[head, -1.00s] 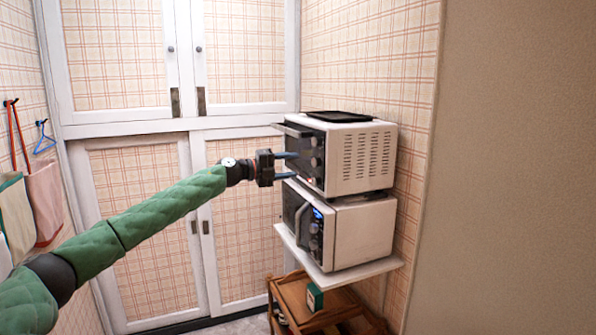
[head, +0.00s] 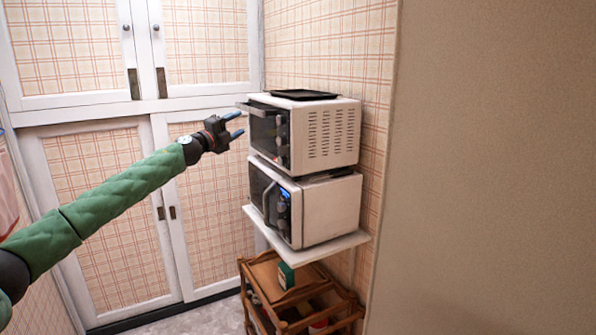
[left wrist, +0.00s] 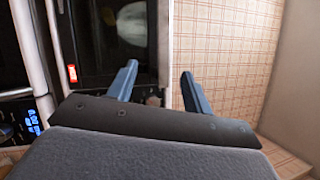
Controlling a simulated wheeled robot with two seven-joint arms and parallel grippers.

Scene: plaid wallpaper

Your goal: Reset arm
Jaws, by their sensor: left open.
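My left gripper (head: 234,126) is open and empty in the head view, at the end of my green-sleeved arm. It is raised in front of the upper oven's left side, near its dark door, and looks apart from it. In the left wrist view its two blue fingers (left wrist: 160,88) are spread with nothing between them. The white upper oven (head: 325,135) stands on top of a white microwave (head: 328,210). My right gripper is not in view.
A black tray (head: 303,94) lies on the upper oven. The microwave sits on a white shelf (head: 310,249) above a wooden cart (head: 325,305). A beige wall (head: 490,170) fills the right side. White-framed plaid cupboard doors (head: 100,215) stand behind my arm.

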